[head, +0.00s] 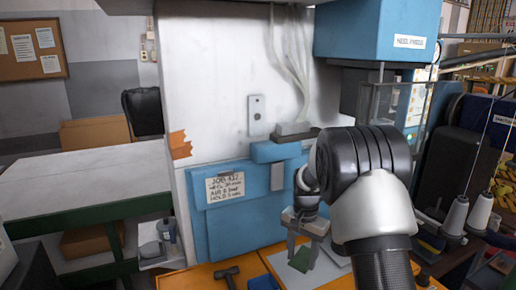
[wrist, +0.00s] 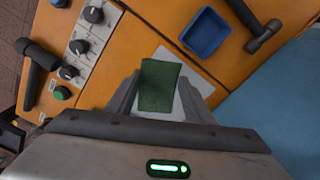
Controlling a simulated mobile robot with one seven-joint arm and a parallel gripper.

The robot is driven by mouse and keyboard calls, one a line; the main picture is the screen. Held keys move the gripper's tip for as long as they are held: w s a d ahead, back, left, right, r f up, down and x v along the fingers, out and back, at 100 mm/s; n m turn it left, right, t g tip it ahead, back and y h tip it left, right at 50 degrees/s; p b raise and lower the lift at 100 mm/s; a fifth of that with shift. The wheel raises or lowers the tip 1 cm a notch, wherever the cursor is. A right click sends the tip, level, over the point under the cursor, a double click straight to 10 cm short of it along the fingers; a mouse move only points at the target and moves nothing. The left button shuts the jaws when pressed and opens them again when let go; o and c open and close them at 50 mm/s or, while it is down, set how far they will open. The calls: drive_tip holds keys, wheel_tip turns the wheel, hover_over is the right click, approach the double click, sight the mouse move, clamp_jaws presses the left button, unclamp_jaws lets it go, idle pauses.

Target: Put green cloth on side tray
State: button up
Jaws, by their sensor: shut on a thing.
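The green cloth (wrist: 159,80) is a small dark green rectangle between my gripper's fingers in the wrist view. My gripper (wrist: 158,98) is shut on it. In the head view the cloth (head: 301,258) shows as a green patch under my gripper (head: 306,225), over the orange bench; its exact height cannot be told. A small blue tray (wrist: 205,33) lies on the bench beyond the cloth and looks empty. At the left in the head view a small pale side shelf (head: 158,262) holds small grey items. I cannot tell which of these is the side tray.
White sheets (wrist: 200,88) lie under my gripper on the orange bench (wrist: 130,40). A hammer (wrist: 263,35) lies right of the blue tray. A knob panel (wrist: 88,35) and a black-handled tool (wrist: 38,65) are at the left. The blue press (head: 375,30) stands above.

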drive_tip(key=s+r+n+p, duration=0.25)
drive_tip(key=s+n, duration=0.45)
drive_tip(key=s, duration=0.7)
drive_tip(key=w+a+f+n+b, duration=0.2)
drive_tip(key=w+a+n+b, duration=0.15)
drive_tip(key=w+a, duration=0.45)
drive_tip(key=w+a+f+n+b, duration=0.2)
drive_tip(key=w+a+b, duration=0.3)
drive_tip(key=w, duration=0.6)
drive_tip(key=f, duration=0.3)
drive_tip(key=a+f+p, duration=0.1)
drive_tip(key=f, duration=0.2)
drive_tip(key=shift+s+a+f, duration=0.1)
drive_tip(key=shift+a+f, duration=0.1)
drive_tip(key=shift+f, duration=0.1)
drive_tip(key=shift+s+f, duration=0.15)
drive_tip(key=shift+f, duration=1.65)
drive_tip(key=c, duration=0.5)
drive_tip(key=o, duration=1.4)
drive_tip(key=shift+r, duration=0.1)
